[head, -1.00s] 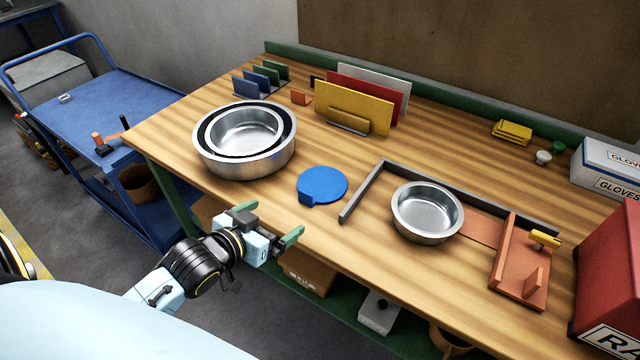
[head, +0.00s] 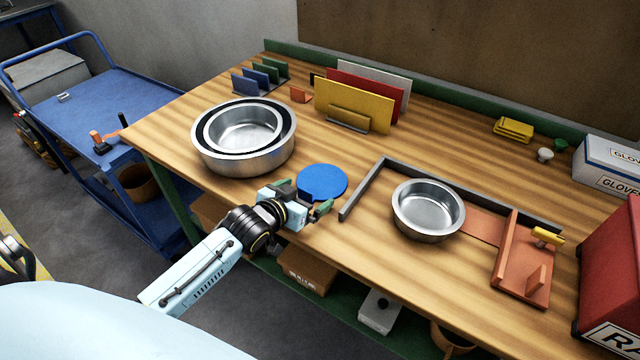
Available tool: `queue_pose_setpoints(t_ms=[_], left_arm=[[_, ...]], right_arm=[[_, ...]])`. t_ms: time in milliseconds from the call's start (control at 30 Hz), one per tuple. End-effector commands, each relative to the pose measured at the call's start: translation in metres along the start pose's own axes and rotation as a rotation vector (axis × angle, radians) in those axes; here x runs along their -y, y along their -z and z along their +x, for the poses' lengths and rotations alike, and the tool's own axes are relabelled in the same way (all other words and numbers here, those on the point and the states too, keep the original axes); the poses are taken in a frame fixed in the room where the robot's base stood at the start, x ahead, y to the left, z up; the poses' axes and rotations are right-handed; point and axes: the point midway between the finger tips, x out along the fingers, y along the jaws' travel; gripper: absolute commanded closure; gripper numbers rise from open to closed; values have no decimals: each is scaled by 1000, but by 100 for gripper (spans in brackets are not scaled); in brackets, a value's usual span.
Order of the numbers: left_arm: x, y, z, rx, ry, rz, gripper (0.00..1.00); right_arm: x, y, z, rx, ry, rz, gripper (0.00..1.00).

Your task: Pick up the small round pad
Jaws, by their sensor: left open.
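The small round pad (head: 323,181) is a flat blue disc lying on the wooden bench, between the large pot and the grey L-shaped rail. My left gripper (head: 304,198) is open at the near side of the pad. Its two green-tipped fingers are spread on either side of the pad's near edge, and the gripper hides part of that edge. Whether it touches the pad I cannot tell. My right gripper is not in view.
Nested metal pots (head: 245,138) stand left of the pad. A smaller metal pot (head: 428,209) stands right of it, inside the grey rail (head: 370,182). Upright coloured boards (head: 352,107) stand behind. An orange fixture (head: 522,262) and a red box (head: 612,268) are at the right.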

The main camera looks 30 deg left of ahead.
Motion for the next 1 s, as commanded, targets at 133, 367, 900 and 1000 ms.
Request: queue_pose_setpoints(t_ms=[133, 367, 900, 1000], left_arm=[[0, 0, 6, 0, 0, 0, 0], [0, 0, 6, 1, 0, 0, 10], [0, 0, 5, 2, 0, 1, 80], [0, -1, 5, 2, 0, 1, 86]], right_arm=[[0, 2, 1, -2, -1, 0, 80], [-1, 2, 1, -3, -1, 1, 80], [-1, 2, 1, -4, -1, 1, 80], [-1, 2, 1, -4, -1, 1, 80]])
